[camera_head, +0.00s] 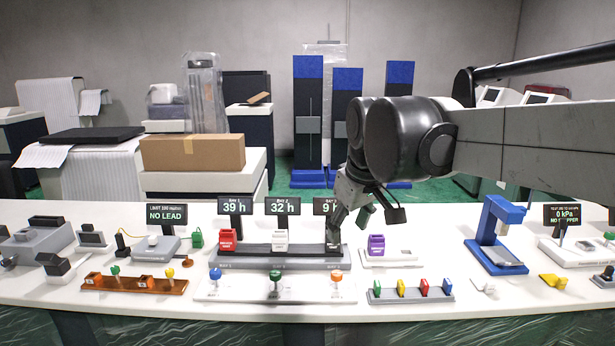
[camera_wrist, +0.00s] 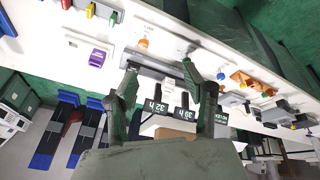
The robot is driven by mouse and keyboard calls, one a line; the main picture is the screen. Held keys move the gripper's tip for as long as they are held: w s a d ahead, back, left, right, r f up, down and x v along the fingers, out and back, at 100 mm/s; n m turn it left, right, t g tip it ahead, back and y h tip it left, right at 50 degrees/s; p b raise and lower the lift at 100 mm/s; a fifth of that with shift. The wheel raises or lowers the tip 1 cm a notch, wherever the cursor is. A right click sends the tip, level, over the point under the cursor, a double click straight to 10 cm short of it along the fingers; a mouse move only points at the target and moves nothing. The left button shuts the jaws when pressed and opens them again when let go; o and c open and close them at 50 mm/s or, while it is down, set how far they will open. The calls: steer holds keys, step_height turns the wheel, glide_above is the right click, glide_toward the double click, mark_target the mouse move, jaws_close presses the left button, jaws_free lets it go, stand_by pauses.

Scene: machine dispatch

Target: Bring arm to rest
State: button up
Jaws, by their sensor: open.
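My arm (camera_head: 545,135) reaches in from the right in the head view. My gripper (camera_head: 350,222) points down over the white bench (camera_head: 220,312), in front of the third bay display (camera_head: 325,206), which it partly covers. Its fingers are spread with nothing seen between them. In the wrist view my gripper (camera_wrist: 162,66) also shows open, above the grey bay rack (camera_wrist: 150,62). In the head view the rack holds a red block (camera_head: 227,241) and a white block (camera_head: 280,241); its right end is partly hidden by a finger.
A purple block (camera_head: 376,244) sits on a white base right of the rack. A blue press-like stand (camera_head: 495,235) is farther right. A strip of coloured pieces (camera_head: 410,293) and a white strip with coloured knobs (camera_head: 255,290) lie in front. A cardboard box (camera_head: 193,153) stands behind.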

steer(key=s+d+f+m+t, duration=0.1)
steer(key=s+d+f+m, duration=0.2)
steer(key=s+d+f, duration=0.3)
steer(key=s+d+f+m+t+h, duration=0.1)
steer(key=s+d+f+m, duration=0.2)
steer(key=s, duration=1.1)
step_height(320, 180, down, 3)
steer(key=d, duration=0.3)
steer(key=shift+s+m+t, duration=0.2)
steer(key=shift+m+t, duration=0.2)
steer(key=shift+a+r, duration=0.1)
